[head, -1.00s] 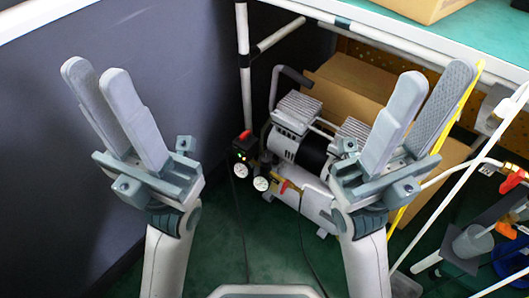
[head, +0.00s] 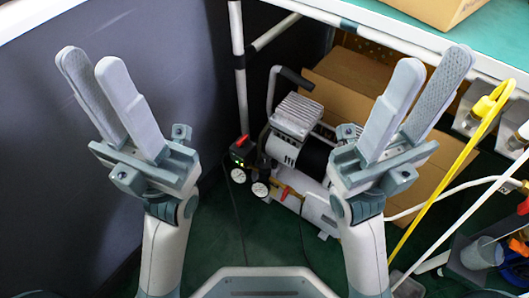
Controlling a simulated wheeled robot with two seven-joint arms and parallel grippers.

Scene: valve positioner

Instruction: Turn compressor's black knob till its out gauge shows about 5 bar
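The compressor (head: 320,212) stands on the floor under the bench, with a ribbed silver head and a white tank. At its left end are a black box with a red switch (head: 242,141) and two small round dials: an upper gauge (head: 238,175) and a lower gauge (head: 260,189). A dark part beside them (head: 264,166) may be the black knob; it is too small to be sure. The needles cannot be read. My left gripper (head: 90,60) is open and empty, raised by the dark wall. My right gripper (head: 431,60) is open and empty, and its arm covers the compressor's right end.
A bench (head: 365,35) with a white front edge overhangs the compressor. Cardboard boxes (head: 345,85) sit behind it. A yellow hose (head: 425,205) and white hoses hang at the right, near a clear cup (head: 482,250). Green floor is free in front.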

